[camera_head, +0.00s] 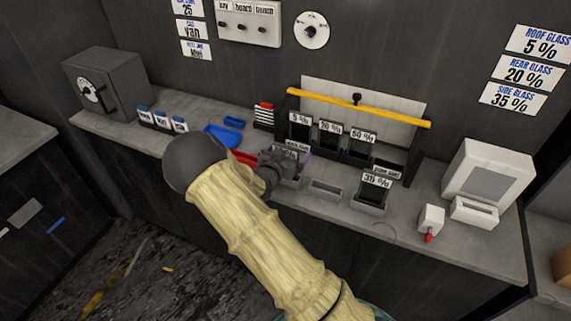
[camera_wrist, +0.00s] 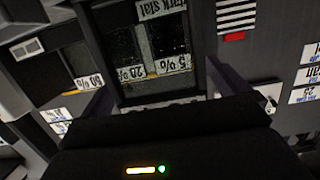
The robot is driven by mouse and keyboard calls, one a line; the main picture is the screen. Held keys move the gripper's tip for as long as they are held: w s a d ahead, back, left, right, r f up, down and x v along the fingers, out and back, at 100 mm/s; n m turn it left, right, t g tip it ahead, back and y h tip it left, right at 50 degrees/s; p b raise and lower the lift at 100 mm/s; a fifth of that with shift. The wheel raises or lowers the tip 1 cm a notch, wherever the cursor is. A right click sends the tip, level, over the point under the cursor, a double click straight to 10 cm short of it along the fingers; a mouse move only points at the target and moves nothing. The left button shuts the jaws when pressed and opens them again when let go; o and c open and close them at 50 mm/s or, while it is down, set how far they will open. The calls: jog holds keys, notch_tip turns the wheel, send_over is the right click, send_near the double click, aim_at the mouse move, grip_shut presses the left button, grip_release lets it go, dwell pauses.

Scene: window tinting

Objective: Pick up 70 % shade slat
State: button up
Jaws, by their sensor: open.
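In the head view, upright dark slats labelled 5 % (camera_head: 299,130), 20 % (camera_head: 329,139) and 50 % (camera_head: 361,147) stand in a rack (camera_head: 407,165). I cannot read a 70 % label in either view. My gripper (camera_head: 283,164) is open and empty at the front left of the rack, over a small holder whose label is partly hidden. In the wrist view, the 5 % slat (camera_wrist: 168,38) and 20 % slat (camera_wrist: 122,45) appear upside down beyond my gripper.
A slat labelled 35 % (camera_head: 376,188) stands in a front holder. An empty-looking grey tray (camera_head: 327,189) sits left of it. A white device (camera_head: 487,177) and a small red-tipped box (camera_head: 430,221) are at the right.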

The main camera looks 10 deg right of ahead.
jog(key=c, duration=1)
notch_tip(320, 180, up, 10)
jog(key=b, duration=0.1)
